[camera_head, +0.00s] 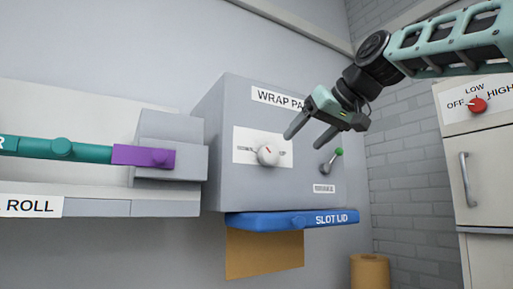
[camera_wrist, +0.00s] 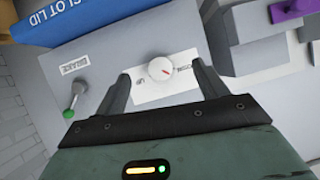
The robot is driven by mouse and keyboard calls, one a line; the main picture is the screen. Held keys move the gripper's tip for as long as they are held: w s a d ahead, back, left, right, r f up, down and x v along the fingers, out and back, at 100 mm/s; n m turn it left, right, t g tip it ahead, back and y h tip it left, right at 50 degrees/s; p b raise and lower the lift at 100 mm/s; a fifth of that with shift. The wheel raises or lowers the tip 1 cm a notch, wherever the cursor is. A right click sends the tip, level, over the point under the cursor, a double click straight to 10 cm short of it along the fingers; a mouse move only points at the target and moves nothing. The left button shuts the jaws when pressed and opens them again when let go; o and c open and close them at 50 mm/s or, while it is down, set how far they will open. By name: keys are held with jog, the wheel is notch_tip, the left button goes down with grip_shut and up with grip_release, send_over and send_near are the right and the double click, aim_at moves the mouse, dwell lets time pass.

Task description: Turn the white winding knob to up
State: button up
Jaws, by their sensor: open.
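The white winding knob (camera_head: 268,154) sits on a white label plate on the front of the grey box marked WRAP PA. A small red mark on its face points toward the upper left in the head view. The knob also shows in the wrist view (camera_wrist: 161,71), beyond and between my fingers. My gripper (camera_head: 303,134) is open and empty, in front of the box, above and to the right of the knob. The fingers appear apart from the knob. The lettering on the label plate is too small to read surely.
A green-tipped lever (camera_head: 332,161) stands right of the knob. A blue slot lid (camera_head: 270,222) juts out below the box, with brown paper (camera_head: 264,254) hanging under it. A teal and purple bar (camera_head: 145,156) lies left. A cabinet with a red knob (camera_head: 477,105) stands right.

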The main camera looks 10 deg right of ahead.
notch_tip(320, 180, up, 6)
jog(key=d+f+t, duration=0.1)
jog(key=d, duration=0.1)
jog(key=p, duration=0.7)
send_near(272, 152)
jog(key=x, duration=0.8)
jog(key=shift+w+a, duration=0.15)
jog(key=shift+w, duration=0.1)
jog(key=shift+w+a+f, duration=0.15)
jog(key=shift+w+f, duration=0.15)
jog(key=shift+w, duration=0.2)
jog(key=c, duration=1)
